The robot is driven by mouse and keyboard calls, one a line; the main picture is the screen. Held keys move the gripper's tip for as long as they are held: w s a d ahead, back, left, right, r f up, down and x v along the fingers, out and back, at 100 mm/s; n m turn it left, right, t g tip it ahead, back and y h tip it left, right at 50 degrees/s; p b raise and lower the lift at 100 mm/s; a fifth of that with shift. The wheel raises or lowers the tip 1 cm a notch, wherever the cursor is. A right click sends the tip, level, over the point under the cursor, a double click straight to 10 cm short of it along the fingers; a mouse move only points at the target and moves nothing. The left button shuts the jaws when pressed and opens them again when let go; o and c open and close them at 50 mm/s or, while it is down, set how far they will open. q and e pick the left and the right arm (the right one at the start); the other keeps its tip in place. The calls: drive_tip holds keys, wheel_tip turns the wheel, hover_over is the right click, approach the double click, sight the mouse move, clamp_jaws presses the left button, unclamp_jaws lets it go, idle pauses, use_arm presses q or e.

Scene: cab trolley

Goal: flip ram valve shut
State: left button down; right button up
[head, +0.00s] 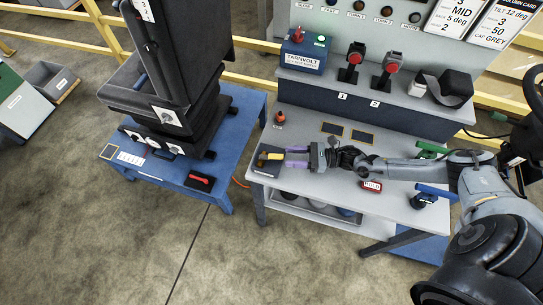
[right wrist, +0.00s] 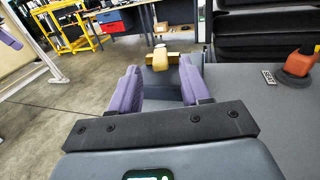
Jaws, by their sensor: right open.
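A yellow lever (head: 271,156) stands on a dark plate at the left end of the grey bench. No readable label tells me whether it is the ram valve. My right gripper (head: 289,157), with purple fingers, is open and empty just to the right of the lever. In the right wrist view the yellow lever (right wrist: 162,60) shows ahead, between and just beyond the open fingertips (right wrist: 160,78); I see no contact. A green handle (head: 432,148) and a blue handle (head: 436,191) sit at the bench's right side. My left gripper is not in view.
The grey bench (head: 330,196) carries a small red-orange knob (head: 280,118) behind the gripper and a red-and-white box (head: 372,186). A raised shelf (head: 400,108) with two red-topped joysticks stands behind. A blue table (head: 225,140) with a dark seat is at left, across a gap.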

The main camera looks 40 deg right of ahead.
sight(271, 156)
drive_tip(key=x, duration=0.7)
drive_tip(key=shift+w+a, duration=0.2)
drive_tip(key=shift+a, duration=0.05)
clamp_jaws()
